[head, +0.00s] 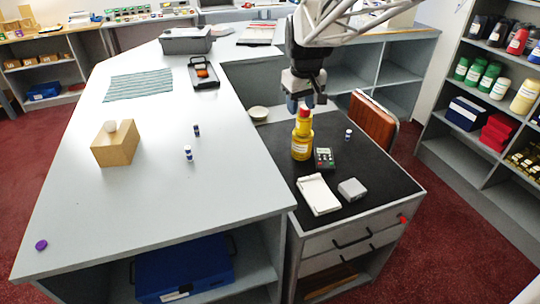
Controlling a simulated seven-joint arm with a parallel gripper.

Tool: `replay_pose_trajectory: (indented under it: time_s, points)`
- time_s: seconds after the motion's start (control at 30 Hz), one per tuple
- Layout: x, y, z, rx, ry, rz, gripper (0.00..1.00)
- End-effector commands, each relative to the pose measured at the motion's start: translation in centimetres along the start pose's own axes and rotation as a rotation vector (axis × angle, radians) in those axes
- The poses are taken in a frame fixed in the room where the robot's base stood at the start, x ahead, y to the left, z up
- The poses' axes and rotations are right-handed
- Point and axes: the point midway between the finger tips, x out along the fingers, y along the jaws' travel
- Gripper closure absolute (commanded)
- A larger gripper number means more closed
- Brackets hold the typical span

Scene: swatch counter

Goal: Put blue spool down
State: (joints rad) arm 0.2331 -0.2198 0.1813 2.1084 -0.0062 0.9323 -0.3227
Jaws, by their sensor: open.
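Several small blue-and-white cylinders that may be spools are in view. A dark blue one (196,130) and a white one with blue ends (188,153) stand upright on the pale counter (130,215). Another (348,134) stands on the black top (375,165) at the right. I cannot tell which is the blue spool. My gripper (302,103) is open, pointing down over the black top, right at the red top of a yellow bottle (302,146). Whether it touches that top cannot be told. No spool shows between its fingers.
A calculator (324,158), a white pad (318,195) and a small grey box (352,189) lie near the yellow bottle. A tan block (115,150) and a purple disc (41,245) are on the pale counter, whose front middle is clear. A chair (374,122) stands behind.

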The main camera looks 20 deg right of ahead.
Motion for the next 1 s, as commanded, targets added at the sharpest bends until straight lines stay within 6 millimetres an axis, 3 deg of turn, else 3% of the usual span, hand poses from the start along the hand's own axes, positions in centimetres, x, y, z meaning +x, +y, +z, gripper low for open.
replay_pose_trajectory:
  time_s: [0.2,0.5,0.8,1.0]
  points:
    - [-1.8,-4.6,5.2,0.024,0.026,0.000,0.55]
    - [-2.7,-9.7,12.8,0.060,0.057,-0.006,0.55]
    - [-2.2,-13.5,20.2,0.096,0.086,-0.016,0.55]
    - [-1.7,-14.6,22.9,0.112,0.097,-0.022,0.55]
